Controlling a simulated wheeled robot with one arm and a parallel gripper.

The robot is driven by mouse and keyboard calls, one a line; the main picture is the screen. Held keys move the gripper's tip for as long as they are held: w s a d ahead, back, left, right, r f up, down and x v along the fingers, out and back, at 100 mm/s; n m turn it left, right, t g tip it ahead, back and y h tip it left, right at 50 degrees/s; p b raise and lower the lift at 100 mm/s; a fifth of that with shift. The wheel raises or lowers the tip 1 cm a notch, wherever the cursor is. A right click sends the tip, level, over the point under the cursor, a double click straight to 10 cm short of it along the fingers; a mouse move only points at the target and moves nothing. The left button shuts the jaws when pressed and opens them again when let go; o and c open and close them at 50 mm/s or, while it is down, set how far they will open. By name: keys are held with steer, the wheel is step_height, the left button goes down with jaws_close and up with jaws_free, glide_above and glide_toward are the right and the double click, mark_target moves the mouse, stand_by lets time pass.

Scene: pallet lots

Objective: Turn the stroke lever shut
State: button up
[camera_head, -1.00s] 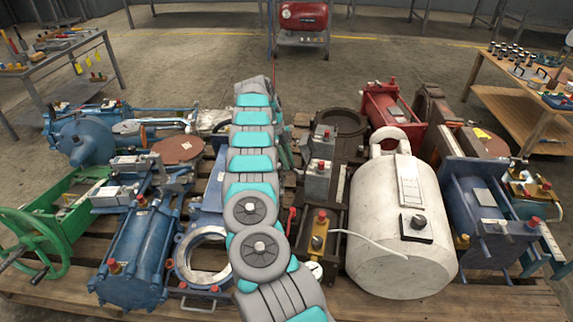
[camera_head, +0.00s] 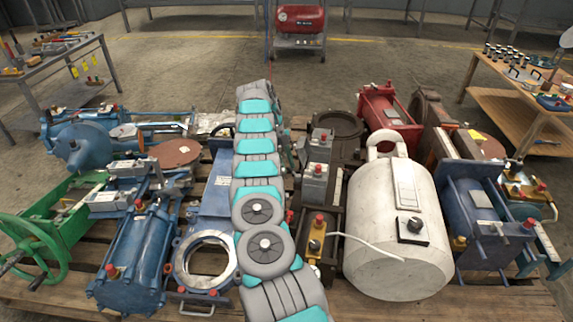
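My grey and teal arm (camera_head: 258,168) reaches up the middle of the view, over the pallets. Its far end bends down and away, and my gripper is hidden behind it. I cannot clearly make out which part is the stroke lever. A small red handle-like part (camera_head: 290,216) shows just right of my arm, partly covered by it. Beside it stands a dark valve unit with a yellow block (camera_head: 316,245) and a red knob on top. A grey box-shaped actuator (camera_head: 315,184) with a red cap sits farther back.
A large white cylinder (camera_head: 385,262) with a cable lies right of my arm. Blue cylinders (camera_head: 137,254), a round flange (camera_head: 206,262) and a green handwheel (camera_head: 30,250) crowd the left. Workbenches stand at both sides, and a red compressor (camera_head: 301,18) stands behind. Open floor lies beyond the pallets.

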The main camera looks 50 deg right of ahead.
steer(key=shift+o, duration=0.8)
steer(key=shift+w+a, duration=0.1)
steer(key=shift+a, duration=0.05)
steer(key=w+a+r+n+t+h+p, duration=0.1)
steer(key=a+r+n+t+h+p, duration=0.15)
steer(key=a+r+n+p, duration=0.45)
steer(key=w+r+n+t+h+b, duration=0.3)
steer(key=w+r+n+t+h, duration=0.2)
steer(key=w+r, duration=1)
step_height(320, 180, up, 3)
steer(key=shift+w+a+r+n+t+b, duration=0.1)
steer(key=shift+w+a+n+t+b, duration=0.25)
steer(key=shift+n+t, duration=0.7)
steer(key=shift+s+h, duration=0.1)
steer(key=shift+h, duration=0.15)
